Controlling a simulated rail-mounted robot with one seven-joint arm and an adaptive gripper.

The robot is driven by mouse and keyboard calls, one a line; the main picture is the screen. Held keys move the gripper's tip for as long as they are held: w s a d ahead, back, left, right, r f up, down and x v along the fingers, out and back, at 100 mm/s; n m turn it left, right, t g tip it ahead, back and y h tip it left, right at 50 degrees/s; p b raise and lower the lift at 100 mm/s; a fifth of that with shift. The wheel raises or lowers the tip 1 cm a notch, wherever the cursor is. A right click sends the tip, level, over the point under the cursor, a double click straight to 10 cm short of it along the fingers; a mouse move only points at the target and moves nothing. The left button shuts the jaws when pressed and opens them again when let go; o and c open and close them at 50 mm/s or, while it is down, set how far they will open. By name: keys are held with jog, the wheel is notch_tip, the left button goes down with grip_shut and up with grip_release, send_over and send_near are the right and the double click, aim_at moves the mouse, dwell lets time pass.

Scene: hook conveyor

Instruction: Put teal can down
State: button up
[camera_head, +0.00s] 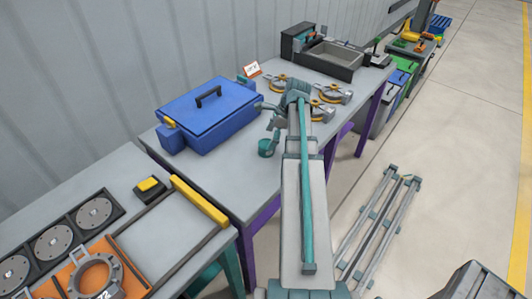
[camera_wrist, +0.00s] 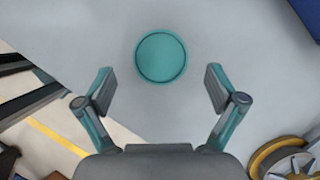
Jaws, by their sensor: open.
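The teal can (camera_wrist: 161,57) shows in the wrist view as a round teal top with a darker rim, over the grey table top (camera_wrist: 235,60). In the head view the teal can (camera_head: 267,148) stands on the table in front of the blue box. My gripper (camera_wrist: 160,78) is open, with one finger on each side and a clear gap to the can on both sides. Nothing is held between the fingers. In the head view my arm hides part of the table and the gripper's fingers are hard to make out.
A blue box (camera_head: 208,112) with a black handle stands left of the can. Several round yellow-and-grey parts (camera_head: 331,93) lie behind my arm; one shows at the wrist view's lower right (camera_wrist: 285,158). A dark tray unit (camera_head: 330,60) stands at the back. Bare table surrounds the can.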

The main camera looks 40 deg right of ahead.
aim_at(267, 144)
jog(key=shift+d+b+x, duration=0.2)
jog(key=shift+b+x, duration=1.9)
jog(key=shift+x, duration=0.05)
jog(key=shift+a+f+b, duration=0.25)
jog(key=shift+f+b, duration=0.2)
jog(key=shift+f, duration=0.1)
jog(key=c, duration=1.5)
jog(key=shift+r, duration=0.1)
